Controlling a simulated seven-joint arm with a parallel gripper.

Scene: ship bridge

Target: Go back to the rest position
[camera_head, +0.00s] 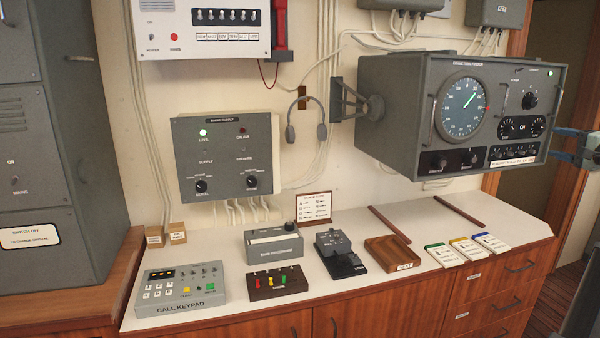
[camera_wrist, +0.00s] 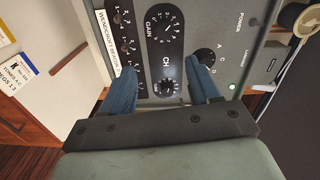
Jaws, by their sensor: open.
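My gripper (camera_head: 592,147) shows at the right edge of the head view, beside the right end of the grey direction finder box (camera_head: 400,110). In the wrist view my gripper (camera_wrist: 163,88) has its two blue fingers apart with nothing held between them. Beyond the fingers is the direction finder's front panel (camera_wrist: 185,62), with the CH knobs (camera_wrist: 168,86) and GAIN knob (camera_wrist: 165,25) seen between or near the fingers. I cannot tell whether the fingertips touch the panel. The rest of the arm is mostly out of the head view.
A power supply panel (camera_head: 228,157) and headset (camera_head: 307,120) are on the wall.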

